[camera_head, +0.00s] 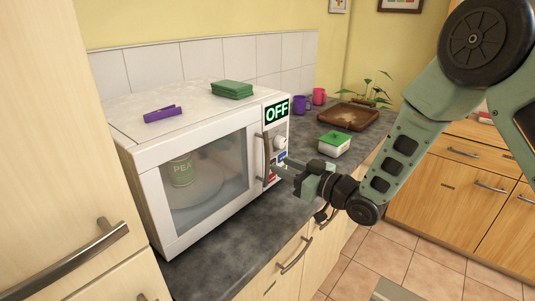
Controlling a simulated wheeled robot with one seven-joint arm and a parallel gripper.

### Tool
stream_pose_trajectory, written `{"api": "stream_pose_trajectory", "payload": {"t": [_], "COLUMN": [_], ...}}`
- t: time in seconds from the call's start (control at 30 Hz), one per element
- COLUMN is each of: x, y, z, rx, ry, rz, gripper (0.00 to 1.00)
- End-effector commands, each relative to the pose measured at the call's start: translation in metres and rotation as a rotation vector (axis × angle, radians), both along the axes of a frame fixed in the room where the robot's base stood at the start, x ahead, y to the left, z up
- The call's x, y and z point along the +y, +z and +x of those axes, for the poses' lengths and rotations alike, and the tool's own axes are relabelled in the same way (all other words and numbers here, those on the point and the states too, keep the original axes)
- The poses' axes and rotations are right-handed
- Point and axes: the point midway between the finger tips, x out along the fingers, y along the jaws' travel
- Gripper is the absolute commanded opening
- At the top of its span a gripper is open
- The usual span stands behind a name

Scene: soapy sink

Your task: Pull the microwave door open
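The white microwave (215,108) stands on the dark counter at the left. Its glass door (205,175) looks shut, and a green can marked "PEA" shows dimly through the glass. The door's dark upright handle (266,160) is at the door's right edge. The panel beside it reads "OFF".
A purple clip (162,113) and a green sponge (232,89) lie on the microwave. A green-lidded container (334,144), a brown tray (345,118), a purple mug (301,104) and a pink mug (319,96) stand on the counter. A tall cabinet (60,120) is close at left.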

Motion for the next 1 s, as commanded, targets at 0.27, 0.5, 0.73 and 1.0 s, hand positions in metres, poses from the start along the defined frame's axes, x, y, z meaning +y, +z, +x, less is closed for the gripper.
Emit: {"api": "stream_pose_trajectory", "payload": {"t": [0.27,0.5,0.73,1.0], "x": [0.039,0.051,0.052,0.051], "y": [0.002,0.001,0.0,0.0], "z": [0.03,0.04,0.04,0.04], "rx": [-0.001,0.0,0.0,0.0], "ry": [0.001,0.0,-0.001,0.0], "rz": [0.0,0.0,0.0,0.0], "gripper": [0.36,0.36,0.36,0.0]}}
